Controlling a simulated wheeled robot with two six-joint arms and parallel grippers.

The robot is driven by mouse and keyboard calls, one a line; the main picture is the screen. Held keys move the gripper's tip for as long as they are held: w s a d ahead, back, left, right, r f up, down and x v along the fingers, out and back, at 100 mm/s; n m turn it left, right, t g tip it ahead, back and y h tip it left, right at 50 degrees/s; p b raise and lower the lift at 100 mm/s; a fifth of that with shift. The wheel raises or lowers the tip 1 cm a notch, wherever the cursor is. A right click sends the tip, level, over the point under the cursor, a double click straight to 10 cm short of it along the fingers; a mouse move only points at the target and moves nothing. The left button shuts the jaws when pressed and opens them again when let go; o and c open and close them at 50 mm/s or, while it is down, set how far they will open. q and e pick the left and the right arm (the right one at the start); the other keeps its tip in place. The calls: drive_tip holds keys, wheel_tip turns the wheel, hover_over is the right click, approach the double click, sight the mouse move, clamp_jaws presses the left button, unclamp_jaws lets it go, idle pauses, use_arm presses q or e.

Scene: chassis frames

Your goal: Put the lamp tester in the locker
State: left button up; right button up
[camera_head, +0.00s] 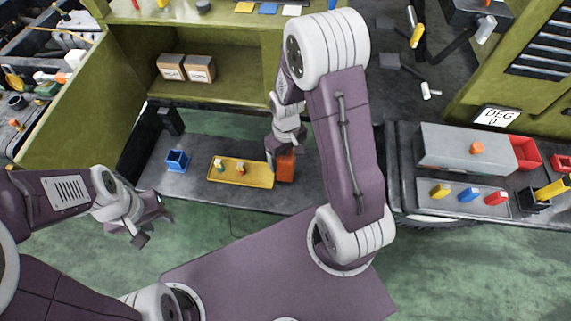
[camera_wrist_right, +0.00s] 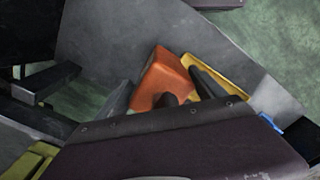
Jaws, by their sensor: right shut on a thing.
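An orange box (camera_head: 286,168), which appears to be the lamp tester, is at the right end of a yellow tray (camera_head: 245,182) on the grey bench. My right gripper (camera_head: 284,151) is above it and shut on it. In the right wrist view the orange box (camera_wrist_right: 160,78) sits between the two dark fingers (camera_wrist_right: 163,92). I cannot tell whether it touches the bench. The olive locker (camera_head: 220,60) stands behind the bench with an open inside and a shelf. My left gripper (camera_head: 150,228) is open and empty, low at the left, in front of the bench.
Two cardboard boxes (camera_head: 186,68) stand on the locker's shelf. The yellow tray holds small pieces; a blue bin (camera_head: 177,160) is left of it. The locker's side panel (camera_head: 85,105) stands at the left. A grey cart (camera_head: 455,205) with coloured parts is at the right.

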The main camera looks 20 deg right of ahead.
wheel_tip(320, 180, down, 4)
drive_tip(key=shift+s+r+b, duration=0.1)
drive_tip(key=shift+b, duration=0.6)
drive_tip(key=shift+f, duration=0.2)
